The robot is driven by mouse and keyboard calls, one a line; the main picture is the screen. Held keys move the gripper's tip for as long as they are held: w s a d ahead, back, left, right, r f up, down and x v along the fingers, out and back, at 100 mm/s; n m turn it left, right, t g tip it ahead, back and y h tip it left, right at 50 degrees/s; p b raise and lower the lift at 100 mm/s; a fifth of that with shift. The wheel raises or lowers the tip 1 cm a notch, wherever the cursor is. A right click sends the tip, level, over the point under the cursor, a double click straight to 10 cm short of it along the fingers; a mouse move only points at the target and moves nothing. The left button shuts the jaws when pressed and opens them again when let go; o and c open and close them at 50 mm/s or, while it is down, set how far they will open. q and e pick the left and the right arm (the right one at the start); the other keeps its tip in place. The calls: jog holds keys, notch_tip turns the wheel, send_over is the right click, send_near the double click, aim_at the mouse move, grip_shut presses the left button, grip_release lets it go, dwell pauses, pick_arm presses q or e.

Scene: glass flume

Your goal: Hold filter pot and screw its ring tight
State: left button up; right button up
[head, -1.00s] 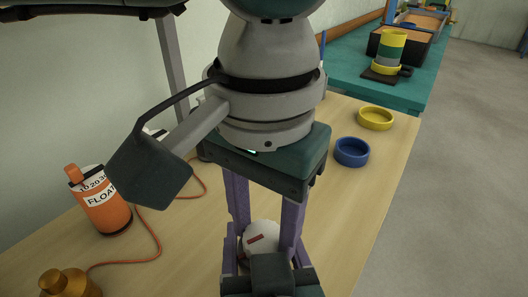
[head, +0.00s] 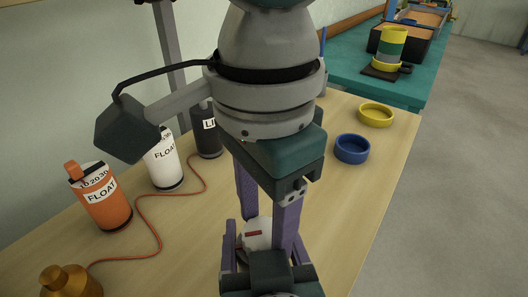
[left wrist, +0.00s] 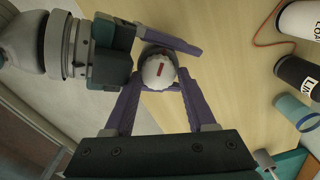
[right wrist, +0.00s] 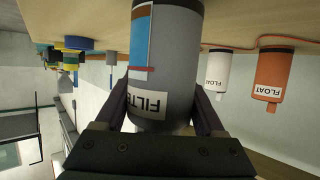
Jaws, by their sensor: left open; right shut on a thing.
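The filter pot (right wrist: 168,62) is a grey cylinder with a blue and brown stripe and a label beginning "FILT". Its white ribbed top ring (left wrist: 159,70) carries a red mark and also shows in the head view (head: 259,229). My right gripper (right wrist: 165,98) is shut on the pot's body from the side. My left gripper (head: 265,222) points down over the ring, with its purple fingers open on either side of it. Contact between these fingers and the ring cannot be told. In the head view the pot's body is hidden by my grippers.
An orange float (head: 101,197), a white float (head: 163,164) and a dark cylinder (head: 207,132) stand left on the wooden table, with an orange cord. A brass weight (head: 68,284) is at front left. Blue (head: 351,149) and yellow (head: 376,115) rings lie right; the table between is clear.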

pick_arm(q)
jog(key=shift+s+a+f, duration=0.15)
jog(key=shift+s+f, duration=0.1)
jog(key=shift+s, duration=0.1)
jog(key=n, duration=1)
jog(key=shift+w+r, duration=0.1)
jog(key=shift+w, duration=0.05)
jog(key=shift+c, duration=0.3)
